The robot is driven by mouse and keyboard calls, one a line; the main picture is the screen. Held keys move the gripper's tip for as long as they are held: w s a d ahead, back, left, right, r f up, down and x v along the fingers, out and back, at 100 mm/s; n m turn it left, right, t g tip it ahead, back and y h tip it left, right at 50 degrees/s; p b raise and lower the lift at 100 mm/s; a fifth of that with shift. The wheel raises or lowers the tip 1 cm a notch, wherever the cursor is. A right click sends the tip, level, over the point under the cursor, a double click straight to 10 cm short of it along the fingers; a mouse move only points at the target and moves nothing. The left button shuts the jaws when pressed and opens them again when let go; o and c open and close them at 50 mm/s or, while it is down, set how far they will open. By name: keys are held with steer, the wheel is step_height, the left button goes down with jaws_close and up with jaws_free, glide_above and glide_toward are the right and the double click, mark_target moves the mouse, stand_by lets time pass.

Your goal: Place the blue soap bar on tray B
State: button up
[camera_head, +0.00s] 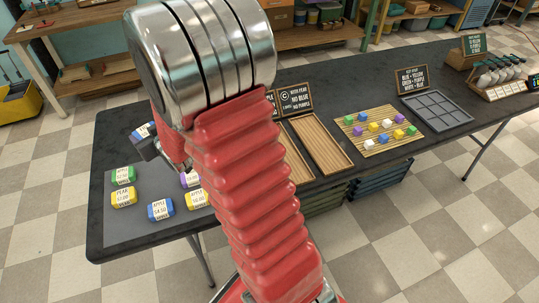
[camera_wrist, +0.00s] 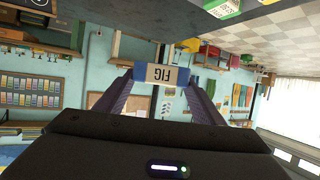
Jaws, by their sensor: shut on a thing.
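My gripper (camera_wrist: 167,78) is shut on a blue soap bar (camera_wrist: 168,70) with a pale label reading FIG, upside down in the wrist view. In the head view my gripper (camera_head: 153,147) is left of my arm, above the table's left part, with the blue bar (camera_head: 142,131) at its tip. Another blue bar (camera_head: 160,209) lies on the grey mat. A wooden tray (camera_head: 298,165) shows partly beside my arm, left of the tray by sign C; its sign is mostly hidden. I cannot read which tray is B.
Green (camera_head: 122,175), yellow (camera_head: 123,197) and purple bars lie on the mat. The tray by sign C (camera_head: 320,145) looks empty. A slatted mat with small coloured cubes (camera_head: 380,130) and a grey grid tray (camera_head: 437,110) stand farther right. My arm hides the table's middle.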

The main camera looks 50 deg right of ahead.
steer(key=s+d+f+m+h, duration=0.1)
steer(key=s+d+f+h, duration=0.15)
steer(key=d, duration=0.85)
steer(key=s+d+f+m+h, duration=0.15)
steer(key=s+d, duration=0.25)
steer(key=d, duration=0.8)
steer(key=s+d+f+m+g+h, duration=0.1)
steer(key=s+d+f, duration=0.3)
steer(key=s+d, duration=0.8)
steer(key=d+m, duration=0.1)
steer(key=d, duration=0.2)
steer(key=shift+s+f+g, duration=0.15)
steer(key=shift+g, duration=0.25)
steer(key=shift+m, duration=0.25)
steer(key=shift+f, duration=2.9)
steer(key=shift+f, duration=2.1)
